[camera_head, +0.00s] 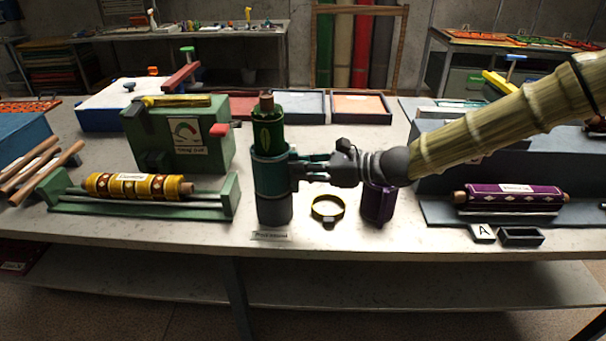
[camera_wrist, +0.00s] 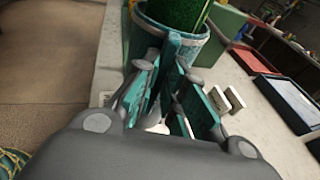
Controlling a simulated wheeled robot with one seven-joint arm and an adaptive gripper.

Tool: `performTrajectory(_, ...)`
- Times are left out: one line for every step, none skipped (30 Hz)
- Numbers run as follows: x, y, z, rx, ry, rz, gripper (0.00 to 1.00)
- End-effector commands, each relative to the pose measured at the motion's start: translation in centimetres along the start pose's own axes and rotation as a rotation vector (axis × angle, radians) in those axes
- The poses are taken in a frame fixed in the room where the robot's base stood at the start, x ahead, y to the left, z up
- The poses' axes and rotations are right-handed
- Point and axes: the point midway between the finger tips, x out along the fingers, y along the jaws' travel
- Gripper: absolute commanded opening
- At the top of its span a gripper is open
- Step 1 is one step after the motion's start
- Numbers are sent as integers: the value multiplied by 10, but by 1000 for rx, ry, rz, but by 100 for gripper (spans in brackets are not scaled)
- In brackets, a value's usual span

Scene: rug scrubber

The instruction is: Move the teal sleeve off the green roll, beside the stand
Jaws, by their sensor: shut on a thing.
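The teal sleeve (camera_head: 270,178) is around the lower part of the upright green roll (camera_head: 267,132), just above the grey stand base (camera_head: 275,210). The roll's top, with its brown core end, sticks out above the sleeve. My gripper (camera_head: 298,170) comes from the right and is shut on the sleeve's right side. In the wrist view, my gripper's fingers (camera_wrist: 172,62) meet at the sleeve's near wall (camera_wrist: 141,42), and the green roll (camera_wrist: 180,12) shows inside its rim. The gripped part is mostly hidden by the fingers.
A purple block (camera_head: 377,206) stands under my arm. A green box with a gauge (camera_head: 180,140) and a yellow roll on a green cradle (camera_head: 140,186) are at the left. A purple roll (camera_head: 513,194) lies right.

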Motion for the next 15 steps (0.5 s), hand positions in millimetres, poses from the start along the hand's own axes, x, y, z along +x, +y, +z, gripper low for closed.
performTrajectory(0, 0, 2, -1, 0, 0, 0)
performTrajectory(-1, 0, 4, -1, 0, 0, 0)
performTrajectory(-1, 0, 6, -1, 0, 0, 0)
performTrajectory(-2, 0, 7, -1, 0, 0, 0)
performTrajectory(-2, 0, 8, -1, 0, 0, 0)
performTrajectory(-2, 0, 10, -1, 0, 0, 0)
performTrajectory(-3, 0, 12, -1, 0, 0, 0)
performTrajectory(-3, 0, 14, -1, 0, 0, 0)
performTrajectory(-4, 0, 16, -1, 0, 0, 0)
performTrajectory(-4, 0, 17, -1, 0, 0, 0)
performTrajectory(-4, 0, 19, -1, 0, 0, 0)
performTrajectory(-5, 0, 21, -1, 0, 0, 0)
performTrajectory(-5, 0, 22, -1, 0, 0, 0)
performTrajectory(-5, 0, 24, 0, 0, 0, 0)
performTrajectory(-6, 0, 26, 0, 0, 0, 0)
